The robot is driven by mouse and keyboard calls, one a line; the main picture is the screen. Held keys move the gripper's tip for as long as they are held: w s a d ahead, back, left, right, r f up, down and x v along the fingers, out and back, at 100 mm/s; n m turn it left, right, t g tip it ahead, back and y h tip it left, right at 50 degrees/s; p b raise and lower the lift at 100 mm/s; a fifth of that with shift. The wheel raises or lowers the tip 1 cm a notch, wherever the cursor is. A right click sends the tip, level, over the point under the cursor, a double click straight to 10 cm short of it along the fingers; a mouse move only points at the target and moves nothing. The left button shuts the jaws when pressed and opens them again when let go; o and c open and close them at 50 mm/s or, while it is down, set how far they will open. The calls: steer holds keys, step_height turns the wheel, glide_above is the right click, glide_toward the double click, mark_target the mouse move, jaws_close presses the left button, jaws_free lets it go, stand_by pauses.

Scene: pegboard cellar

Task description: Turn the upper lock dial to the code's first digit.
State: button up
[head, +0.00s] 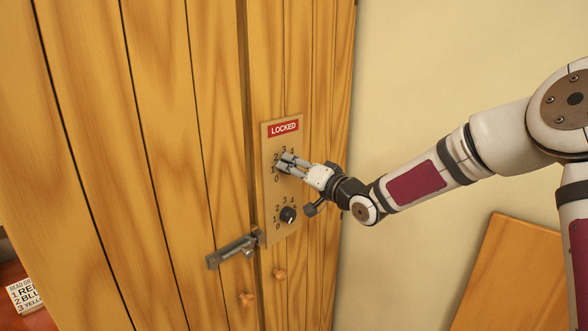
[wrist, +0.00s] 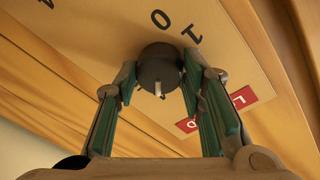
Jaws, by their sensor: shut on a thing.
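The lock plate (head: 268,207) is on the wooden cabinet door, with a red LOCKED label (head: 283,129) at its top. I cannot tell which digit the mark points to. The lower dial (head: 288,215) is a black knob below, untouched, with its own digits around it.
A metal slide bolt (head: 234,250) crosses the door gap below the plate. Two wooden knobs (head: 279,274) sit lower down. A note (head: 25,296) at the bottom left lists numbered colours, partly cut off. A wooden panel (head: 515,275) is at the lower right.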

steer(key=shift+f, duration=0.15)
steer(key=o, duration=1.2)
steer(key=shift+c, duration=0.2)
steer(key=shift+s, duration=0.1)
steer(key=v, duration=1.2)
